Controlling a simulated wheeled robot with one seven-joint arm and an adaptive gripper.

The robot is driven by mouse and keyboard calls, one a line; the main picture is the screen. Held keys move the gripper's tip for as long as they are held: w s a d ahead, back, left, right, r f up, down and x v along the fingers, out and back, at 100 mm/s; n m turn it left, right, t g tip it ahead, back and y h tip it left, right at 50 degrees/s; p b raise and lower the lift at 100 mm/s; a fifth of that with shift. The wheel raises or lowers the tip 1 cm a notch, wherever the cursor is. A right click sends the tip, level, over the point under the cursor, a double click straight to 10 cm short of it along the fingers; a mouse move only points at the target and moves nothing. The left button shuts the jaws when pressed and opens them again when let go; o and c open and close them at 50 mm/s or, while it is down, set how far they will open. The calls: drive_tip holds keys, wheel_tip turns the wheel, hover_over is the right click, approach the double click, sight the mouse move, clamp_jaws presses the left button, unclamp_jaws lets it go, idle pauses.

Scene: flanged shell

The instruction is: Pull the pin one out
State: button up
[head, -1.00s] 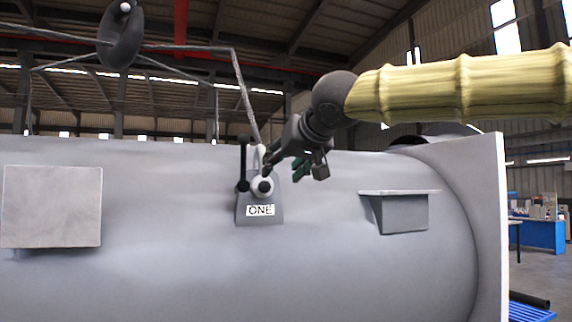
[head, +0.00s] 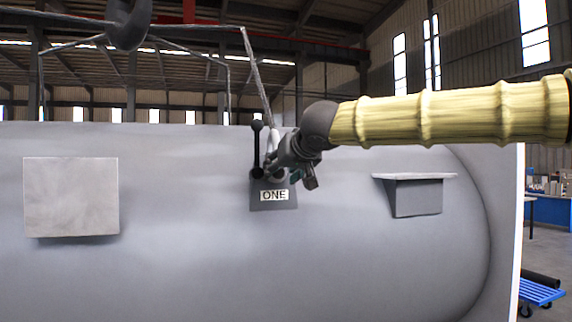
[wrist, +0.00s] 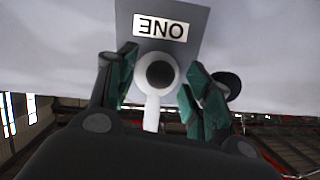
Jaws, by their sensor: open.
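The grey bracket labelled ONE (head: 287,202) stands on the side of the big shell. A white ring-ended cable fitting (wrist: 151,115) hangs at it, with the dark round end of what looks like pin one (wrist: 160,74) in the ring's middle. My gripper (head: 276,174) is at the bracket, its fingers covering most of the ring in the head view. In the wrist view, upside down, the open green-padded fingers (wrist: 158,90) lie on either side of the ring and pin end. Contact cannot be told.
A black upright bar with a ball top (head: 257,148) stands just left of my gripper. A square plate (head: 71,197) and a shelf-like bracket (head: 416,195) stick out from the grey shell (head: 190,260). A cable (head: 257,75) rises from the bracket to a dark hook (head: 129,22).

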drive_tip(key=shift+w, duration=0.1)
drive_tip(key=shift+c, duration=0.2)
clamp_jaws()
drive_tip(key=shift+f, duration=0.1)
drive_tip(key=s+d+b, duration=0.3)
drive_tip(key=s+b, duration=0.4)
drive_tip(key=s, duration=0.3)
drive_tip(key=shift+s+d, duration=0.2)
drive_tip(key=shift+s, duration=0.05)
idle(1.7)
